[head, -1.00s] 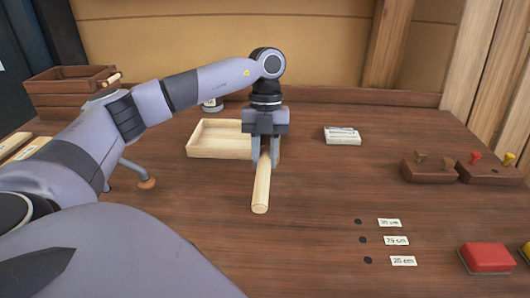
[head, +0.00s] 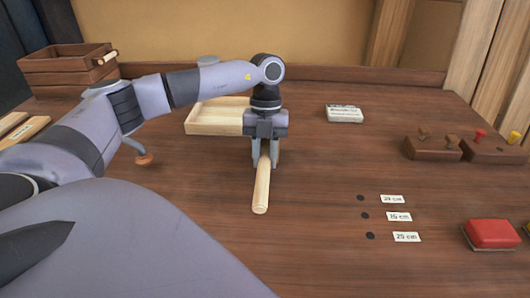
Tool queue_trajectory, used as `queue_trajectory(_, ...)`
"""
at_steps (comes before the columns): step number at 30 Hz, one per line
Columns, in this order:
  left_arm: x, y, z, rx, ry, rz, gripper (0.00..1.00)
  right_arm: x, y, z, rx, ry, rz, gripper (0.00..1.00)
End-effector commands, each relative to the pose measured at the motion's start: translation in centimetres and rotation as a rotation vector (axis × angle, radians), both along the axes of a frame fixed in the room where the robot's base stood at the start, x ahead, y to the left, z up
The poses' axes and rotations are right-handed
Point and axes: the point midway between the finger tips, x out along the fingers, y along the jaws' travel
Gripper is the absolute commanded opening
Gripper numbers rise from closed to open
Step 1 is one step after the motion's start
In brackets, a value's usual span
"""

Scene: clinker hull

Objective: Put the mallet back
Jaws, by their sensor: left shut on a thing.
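My left gripper (head: 265,160) points down over the middle of the table and is shut on a pale round wooden handle (head: 262,190). It looks like the mallet's handle, with its near end toward me. The far end and any mallet head are hidden behind the gripper and wrist. I cannot tell whether the handle touches the table. My right gripper is not in view.
A shallow pale wooden tray (head: 204,130) lies just behind the gripper, to the left. A brown crate (head: 65,72) stands back left. Peg blocks (head: 432,149) and a red block (head: 491,234) are at right. White labels (head: 392,199) lie right of the handle.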

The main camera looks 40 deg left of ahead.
Motion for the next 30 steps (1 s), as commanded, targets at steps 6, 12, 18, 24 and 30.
queue_trajectory(6, 0.0, 0.0, 0.0, 0.000, -0.001, 0.000, 0.00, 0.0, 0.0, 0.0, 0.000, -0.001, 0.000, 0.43)
queue_trajectory(12, 0.0, 0.0, -0.4, -0.001, -0.002, 0.000, 0.00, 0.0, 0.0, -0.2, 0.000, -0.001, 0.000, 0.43)
queue_trajectory(18, 0.0, 0.0, -0.8, 0.000, -0.002, -0.001, 0.00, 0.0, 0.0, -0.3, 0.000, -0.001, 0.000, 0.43)
queue_trajectory(24, 0.0, 0.0, -0.9, 0.000, -0.002, -0.001, 0.58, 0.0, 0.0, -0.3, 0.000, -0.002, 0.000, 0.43)
queue_trajectory(30, 0.0, 0.0, -1.0, 0.000, 0.001, 0.000, 0.58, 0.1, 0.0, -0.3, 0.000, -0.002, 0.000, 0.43)
